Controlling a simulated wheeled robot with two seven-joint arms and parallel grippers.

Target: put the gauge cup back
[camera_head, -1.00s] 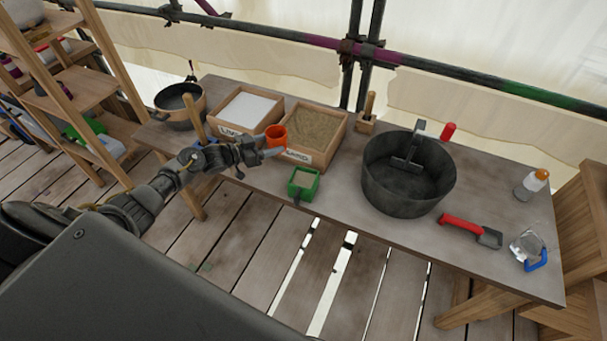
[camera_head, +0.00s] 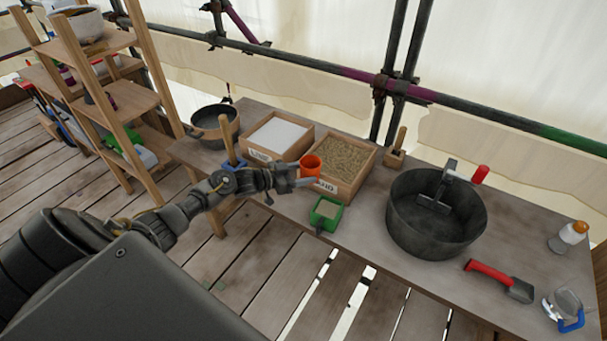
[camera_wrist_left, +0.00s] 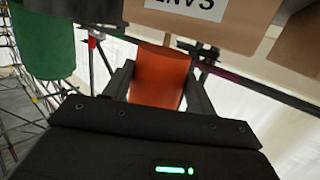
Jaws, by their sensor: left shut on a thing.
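The orange gauge cup (camera_head: 311,167) is between the fingers of my left gripper (camera_head: 305,176), in front of the sand box. The gripper is shut on it. In the left wrist view the orange cup (camera_wrist_left: 160,78) fills the space between the two dark fingers. The cup appears held above the table, near the front corner of the sand box (camera_head: 345,163). A green square cup (camera_head: 326,214) with sandy contents stands on the table just right of and below the gripper. My right gripper is not in view.
A box of white powder (camera_head: 276,138) stands left of the sand box, with a pot (camera_head: 214,126) beyond it. A big dark tub (camera_head: 436,214) is right. A red-handled scoop (camera_head: 500,281) and a clear jug (camera_head: 567,308) lie farther right. Shelves (camera_head: 105,90) stand left.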

